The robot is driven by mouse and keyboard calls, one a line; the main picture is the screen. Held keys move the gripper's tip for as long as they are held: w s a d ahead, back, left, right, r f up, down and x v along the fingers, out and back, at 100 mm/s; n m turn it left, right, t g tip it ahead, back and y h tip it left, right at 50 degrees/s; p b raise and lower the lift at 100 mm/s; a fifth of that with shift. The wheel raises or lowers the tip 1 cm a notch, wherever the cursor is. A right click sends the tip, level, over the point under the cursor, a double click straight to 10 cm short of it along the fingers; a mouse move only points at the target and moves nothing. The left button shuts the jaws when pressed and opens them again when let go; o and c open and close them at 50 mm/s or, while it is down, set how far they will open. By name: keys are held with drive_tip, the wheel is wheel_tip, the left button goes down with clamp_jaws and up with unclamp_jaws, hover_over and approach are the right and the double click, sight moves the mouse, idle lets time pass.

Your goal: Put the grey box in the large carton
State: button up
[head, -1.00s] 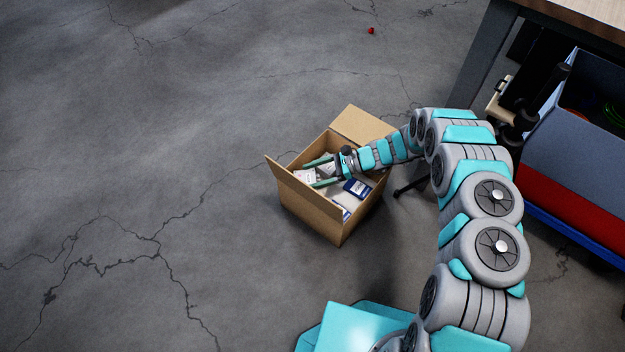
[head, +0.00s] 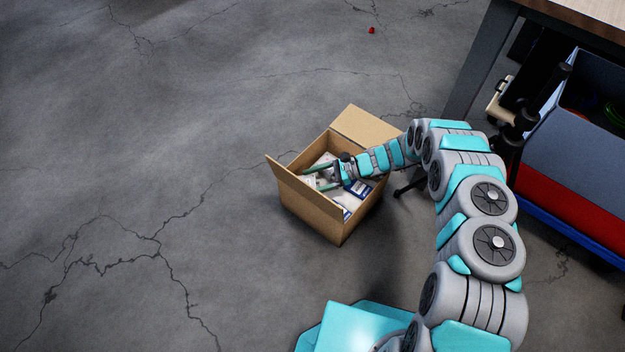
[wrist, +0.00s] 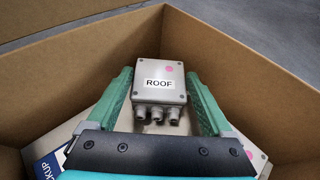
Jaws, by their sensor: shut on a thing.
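The grey box (wrist: 160,83) has a white "ROOF" label, a pink dot and several cable glands on its near side. In the wrist view it sits between the two green fingers of my gripper (wrist: 160,88), which are shut on it. The large carton (head: 311,209) stands open on the floor in the head view. My gripper (head: 319,177) is inside the carton's opening, and the carton's walls (wrist: 55,85) surround it in the wrist view. The box is small and hard to make out in the head view. I cannot tell whether it touches the contents below.
White packages with blue labels (head: 358,189) lie in the carton. Its flaps (head: 366,127) stand open. A workbench leg (head: 481,62) and a blue-grey bin (head: 575,150) are at the right. A small red object (head: 371,30) lies on the floor. The left floor is clear.

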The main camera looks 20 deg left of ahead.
drive_tip(key=o, duration=1.2)
drive_tip(key=shift+s+d+f, duration=0.15)
drive_tip(key=shift+f, duration=0.1)
drive_tip(key=shift+o, duration=0.2)
drive_tip(key=shift+r, duration=0.5)
drive_tip(key=v, duration=0.7)
drive_tip(key=shift+d+r, duration=0.2)
drive_tip(key=shift+r, duration=0.1)
